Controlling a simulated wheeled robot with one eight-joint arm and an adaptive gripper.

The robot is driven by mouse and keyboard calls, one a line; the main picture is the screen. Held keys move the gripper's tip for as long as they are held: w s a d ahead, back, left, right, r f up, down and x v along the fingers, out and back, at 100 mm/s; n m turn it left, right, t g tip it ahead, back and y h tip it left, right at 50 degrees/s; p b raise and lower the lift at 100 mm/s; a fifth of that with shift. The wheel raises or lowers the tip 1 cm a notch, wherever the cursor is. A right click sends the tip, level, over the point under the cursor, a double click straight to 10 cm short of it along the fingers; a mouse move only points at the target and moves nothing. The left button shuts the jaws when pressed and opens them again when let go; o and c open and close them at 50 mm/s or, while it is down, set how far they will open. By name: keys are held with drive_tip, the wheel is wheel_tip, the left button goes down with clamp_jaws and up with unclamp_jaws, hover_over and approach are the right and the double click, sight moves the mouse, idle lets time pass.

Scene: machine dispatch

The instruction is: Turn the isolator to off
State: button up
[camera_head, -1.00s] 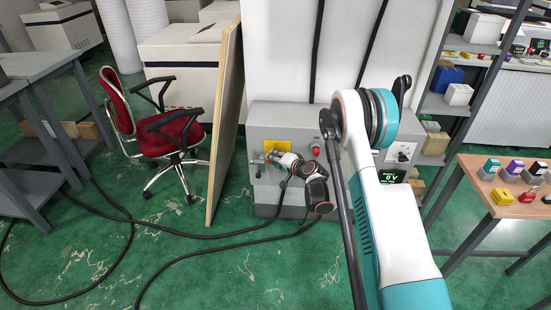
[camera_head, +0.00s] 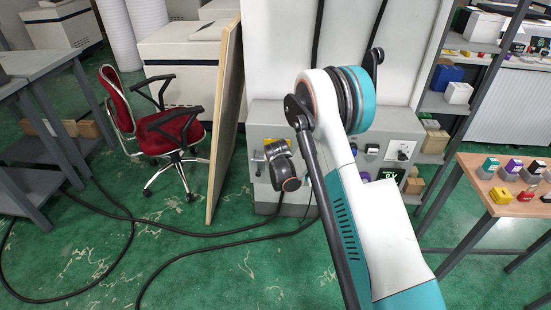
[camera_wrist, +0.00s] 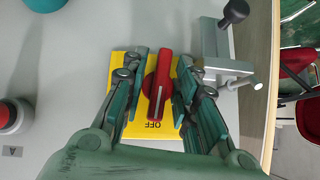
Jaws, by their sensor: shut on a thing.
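The isolator's red handle (camera_wrist: 158,85) is on a yellow plate (camera_wrist: 117,75) fixed to a grey panel in the wrist view. The word OFF is printed on the plate by the handle's lower end. The handle lies nearly upright in that picture, slightly tilted, with its pale line towards OFF. My gripper (camera_wrist: 158,92) is shut on the handle, one finger on each side. In the head view my wrist is in front of the left part of the grey machine cabinet (camera_head: 262,115) and hides the handle and most of the plate.
In the wrist view a grey bracket with a dark knob (camera_wrist: 235,12) is right of the plate, and a red button (camera_wrist: 6,115) is at the left. A leaning board (camera_head: 228,110) and a red chair (camera_head: 180,130) stand left of the cabinet. Black cables cross the floor.

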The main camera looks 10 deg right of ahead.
drive_tip(key=shift+s+f+n+h, duration=0.1)
drive_tip(key=shift+n+h, duration=0.2)
drive_tip(key=shift+h, duration=0.1)
idle(0.4)
drive_tip(key=o, duration=0.7)
drive_tip(key=v, duration=1.2)
drive_tip(key=shift+a, duration=0.2)
drive_tip(key=shift+r, duration=0.2)
